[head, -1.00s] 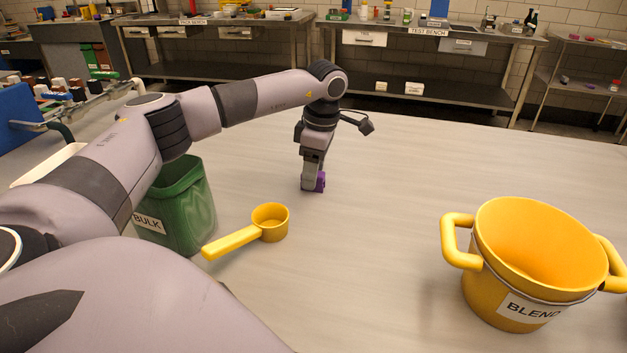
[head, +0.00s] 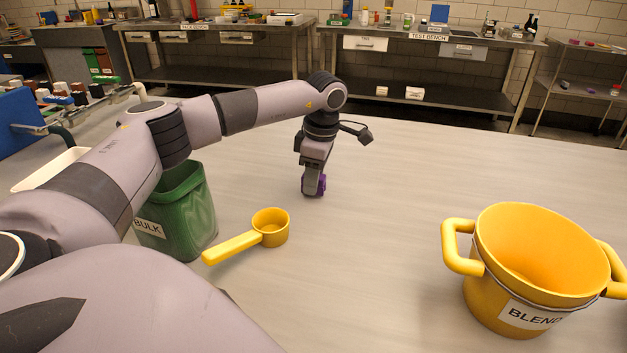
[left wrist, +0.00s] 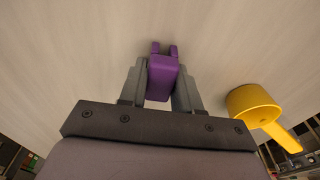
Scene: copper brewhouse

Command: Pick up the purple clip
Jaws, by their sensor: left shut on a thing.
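The purple clip (head: 322,184) is at the tips of my left gripper (head: 313,186) in the head view, at or just over the worktable; I cannot tell whether it touches the surface. In the left wrist view the purple clip (left wrist: 162,76) sits between the two grey fingers of my left gripper (left wrist: 161,84), which are shut on it from both sides. Its two prongs stick out past the fingertips. In the head view the fingers hide part of it. My right gripper is not in view.
A yellow scoop (head: 270,226) lies left of the clip, near the green BULK bin (head: 185,208). It also shows in the left wrist view (left wrist: 252,104). A yellow BLEND bucket (head: 535,262) stands at the right. The table (head: 400,200) between clip and bucket is clear.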

